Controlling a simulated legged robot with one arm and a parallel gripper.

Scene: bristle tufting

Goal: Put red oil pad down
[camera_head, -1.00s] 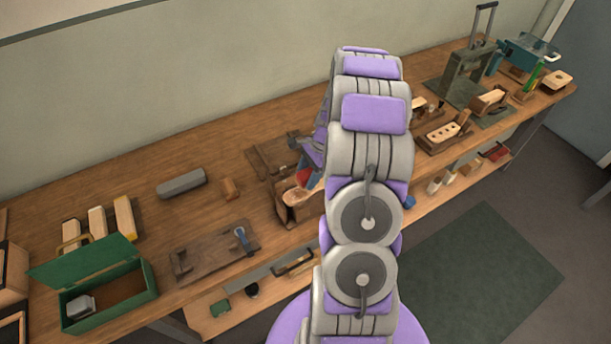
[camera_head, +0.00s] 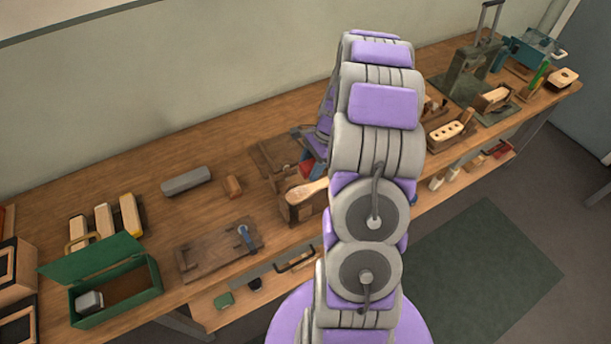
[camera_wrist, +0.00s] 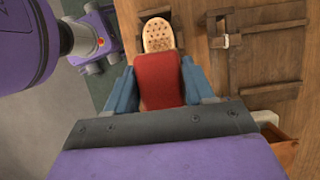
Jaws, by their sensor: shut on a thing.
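The red oil pad (camera_wrist: 159,80) is held between the two blue fingers of my gripper (camera_wrist: 160,82) in the wrist view. Beyond the pad's end, a pale wooden brush head with rows of dark holes (camera_wrist: 158,36) lies in a wooden holder. In the head view the same pale brush (camera_head: 308,191) shows in the wooden holder left of my arm. My arm hides most of the gripper there, and only a bit of the red pad (camera_head: 306,170) shows. I cannot tell whether the pad touches anything.
Several wooden brush blocks (camera_head: 445,131) stand right of my arm.

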